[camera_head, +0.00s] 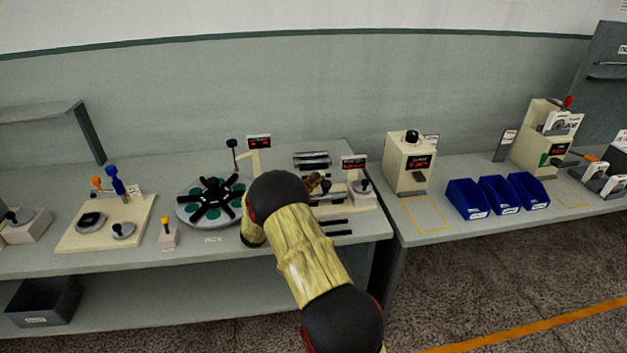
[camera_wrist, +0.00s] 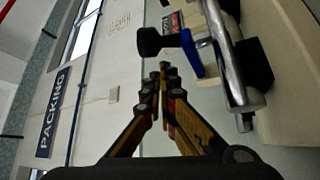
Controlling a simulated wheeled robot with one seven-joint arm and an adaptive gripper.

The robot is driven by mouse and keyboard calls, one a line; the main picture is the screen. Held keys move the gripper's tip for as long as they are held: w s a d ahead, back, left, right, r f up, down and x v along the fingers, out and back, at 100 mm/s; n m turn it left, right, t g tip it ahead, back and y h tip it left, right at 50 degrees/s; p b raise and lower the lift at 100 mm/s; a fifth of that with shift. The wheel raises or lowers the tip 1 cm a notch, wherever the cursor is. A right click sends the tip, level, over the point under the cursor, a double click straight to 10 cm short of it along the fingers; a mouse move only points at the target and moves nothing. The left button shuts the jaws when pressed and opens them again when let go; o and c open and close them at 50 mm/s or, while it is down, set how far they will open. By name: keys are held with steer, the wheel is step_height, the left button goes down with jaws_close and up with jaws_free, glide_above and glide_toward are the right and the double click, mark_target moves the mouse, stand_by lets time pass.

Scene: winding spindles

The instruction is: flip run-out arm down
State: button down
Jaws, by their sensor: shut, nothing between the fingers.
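In the wrist view a black knob (camera_wrist: 150,41) stands on a short lever with a blue bracket (camera_wrist: 193,56), beside a chrome rod (camera_wrist: 228,65). This looks like the run-out arm; whether it is up or down I cannot tell. My gripper (camera_wrist: 164,70) is shut and empty, its tips just below the knob in the picture, with contact unclear. In the head view, the station with dark rollers (camera_head: 311,155) is partly hidden by my arm. My gripper there is mostly hidden.
A turntable with a black spider (camera_head: 182,213) lies left of my arm. A small display (camera_head: 353,162) and a black-knobbed block (camera_head: 363,193) stand right of the rollers. Blue bins (camera_head: 466,199) and a cream machine (camera_head: 412,165) are on the right bench.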

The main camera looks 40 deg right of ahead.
stand_by(0.4)
steer(key=s+a, duration=0.1)
steer(key=a, duration=1.2)
steer(key=shift+f, duration=0.15)
